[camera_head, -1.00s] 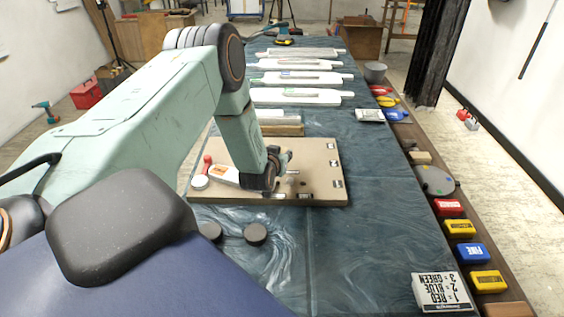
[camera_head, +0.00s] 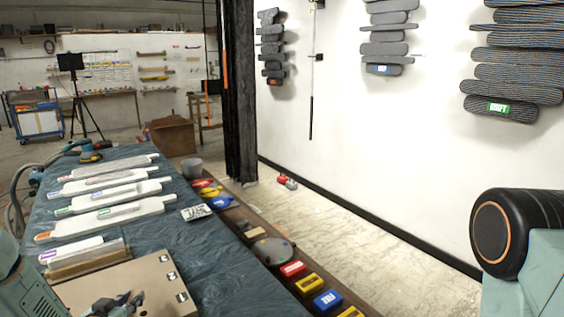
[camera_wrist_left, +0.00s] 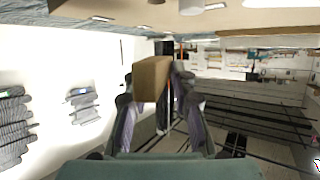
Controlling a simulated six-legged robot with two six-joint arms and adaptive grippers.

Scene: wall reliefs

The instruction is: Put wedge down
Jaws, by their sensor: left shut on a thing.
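A small tan-brown block (camera_wrist_left: 151,80), which looks like the wedge, sits between the fingers of my left gripper in the left wrist view. The gripper is shut on it. In the head view my left gripper (camera_head: 120,303) is low at the left, over the tan board (camera_head: 150,279) with dark clips on it. The block cannot be made out there. The wrist view looks upside down, and a tan surface (camera_wrist_left: 230,18) runs along its top edge, apart from the block. My right gripper is out of the frames.
Several pale long-handled pieces (camera_head: 110,216) lie on the dark-covered table (camera_head: 215,262). A side ledge holds a grey bowl (camera_head: 192,168), a grey disc (camera_head: 273,251) and coloured blocks (camera_head: 310,284). Striped reliefs (camera_head: 517,68) hang on the white wall.

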